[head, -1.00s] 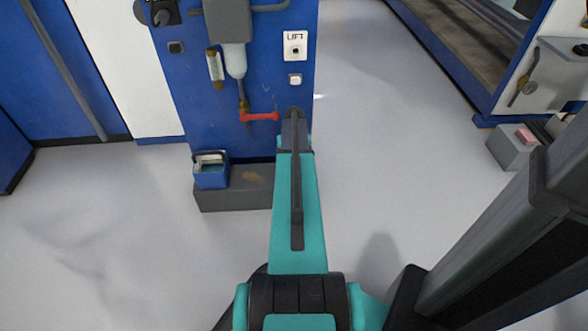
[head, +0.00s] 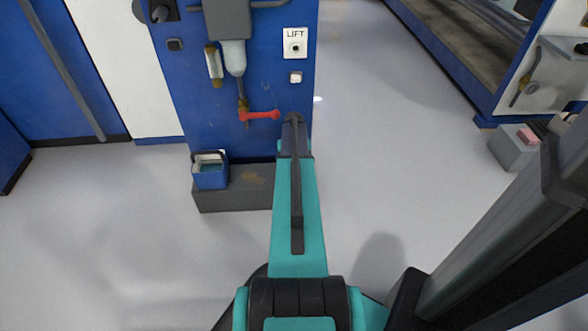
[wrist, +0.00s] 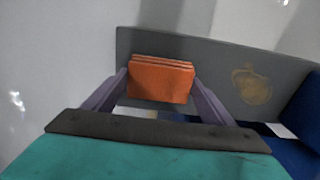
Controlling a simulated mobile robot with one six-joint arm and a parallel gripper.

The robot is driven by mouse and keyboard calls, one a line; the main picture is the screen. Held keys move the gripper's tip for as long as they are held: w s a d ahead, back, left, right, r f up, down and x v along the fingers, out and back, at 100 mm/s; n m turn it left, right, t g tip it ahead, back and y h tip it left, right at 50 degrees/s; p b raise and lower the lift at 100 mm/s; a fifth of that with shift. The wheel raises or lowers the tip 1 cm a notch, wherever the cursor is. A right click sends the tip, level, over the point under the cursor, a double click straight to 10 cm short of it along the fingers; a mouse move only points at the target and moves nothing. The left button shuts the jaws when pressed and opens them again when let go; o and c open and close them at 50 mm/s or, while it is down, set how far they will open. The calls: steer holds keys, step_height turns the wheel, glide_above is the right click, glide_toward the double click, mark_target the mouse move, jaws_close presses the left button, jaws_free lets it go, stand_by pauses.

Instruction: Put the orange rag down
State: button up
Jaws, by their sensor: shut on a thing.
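The orange rag (wrist: 160,80) is a folded stack held between the two fingers of my gripper (wrist: 160,88) in the wrist view. The gripper is shut on it, with a finger against each side. Behind the rag in that view is a grey block (wrist: 215,70) with a tan stain (wrist: 252,85). I cannot tell whether the rag touches the block. In the head view my arm hides the gripper and the rag. The grey block (head: 235,190) stands there on the floor at the foot of the blue machine panel.
A blue container (head: 210,172) stands at the left end of the grey block. The blue panel (head: 195,100) carries a red lever (head: 260,115) and a LIFT switch (head: 295,43). A pink item (head: 528,136) sits on a grey box at right. Pale floor is clear at left.

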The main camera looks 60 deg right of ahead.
steer(key=shift+f, duration=0.1)
steer(key=o, duration=0.9)
steer(key=shift+r+p, duration=1.4)
steer(key=shift+r, duration=2.5)
steer(key=shift+s, duration=0.15)
